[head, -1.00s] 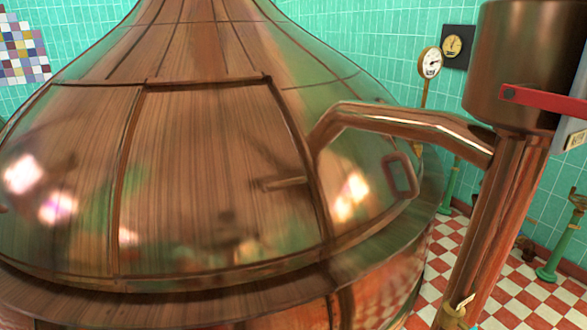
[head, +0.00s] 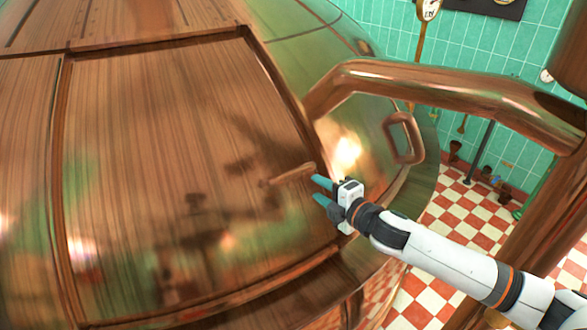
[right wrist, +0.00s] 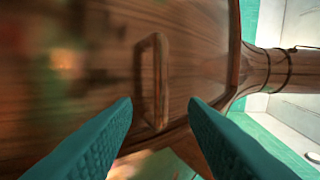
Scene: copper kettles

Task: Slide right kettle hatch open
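The hatch (head: 150,140) is a copper panel on the sloping side of the big kettle (head: 330,35). It fills its raised frame, with no gap that I can see. A bar handle (head: 290,175) sits near its right edge and also shows in the right wrist view (right wrist: 158,75). My right gripper (head: 317,189) has its two teal fingers apart, with nothing between them. Its tips are close to the handle's right end. In the right wrist view, the handle stands ahead of the gap between the fingertips (right wrist: 160,103). I cannot tell whether they touch it. My left gripper is out of view.
A thick copper pipe (head: 440,85) arches from the kettle to the right, above my right arm. A small loop handle (head: 405,138) sits on the kettle below it. Red and white floor tiles (head: 450,225) show at the lower right, with a green tiled wall behind.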

